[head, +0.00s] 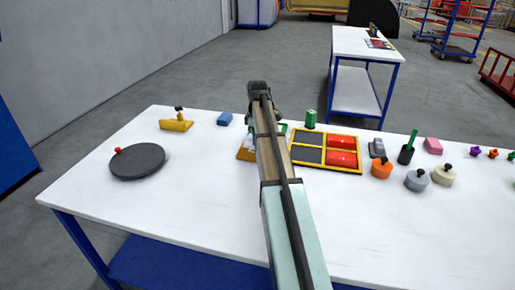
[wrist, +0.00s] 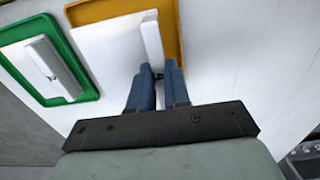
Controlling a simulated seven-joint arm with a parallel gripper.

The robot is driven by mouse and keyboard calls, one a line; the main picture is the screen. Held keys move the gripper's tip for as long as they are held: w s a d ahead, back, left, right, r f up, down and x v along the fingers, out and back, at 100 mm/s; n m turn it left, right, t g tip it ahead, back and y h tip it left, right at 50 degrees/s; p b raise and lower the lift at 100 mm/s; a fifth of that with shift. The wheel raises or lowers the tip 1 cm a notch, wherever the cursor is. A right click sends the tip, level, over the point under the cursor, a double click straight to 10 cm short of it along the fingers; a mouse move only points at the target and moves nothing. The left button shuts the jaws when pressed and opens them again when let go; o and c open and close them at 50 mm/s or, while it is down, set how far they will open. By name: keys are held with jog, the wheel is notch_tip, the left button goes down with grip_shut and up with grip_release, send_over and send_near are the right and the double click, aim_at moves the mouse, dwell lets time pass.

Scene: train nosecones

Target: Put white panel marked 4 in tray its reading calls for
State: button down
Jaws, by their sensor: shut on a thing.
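My gripper (wrist: 158,72) has its blue fingers shut on the upright white bar of a white panel (wrist: 105,55). The panel is over the yellow tray (wrist: 98,10) in the wrist view; I cannot tell whether it touches the tray. Its number does not show. A green tray (wrist: 92,97) beside it holds another white panel (wrist: 42,66) with a raised bar bearing a small dark mark I cannot read surely. In the head view my arm hides most of the yellow tray (head: 244,155) and the held panel.
A yellow-framed divided box (head: 325,135) with red pieces stands right of my arm. A green block (head: 310,119), a blue block (head: 224,119), a yellow tool (head: 176,125) and a dark disc (head: 137,161) stand around. Several knobbed pieces lie right. The table's front is clear.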

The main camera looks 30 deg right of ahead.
jog(key=shift+f, duration=2.1)
jog(key=shift+f, duration=0.2)
jog(key=c, duration=1.1)
grip_release()
jog(key=shift+r, duration=0.15)
notch_tip(320, 180, up, 12)
jog(key=shift+r, duration=0.1)
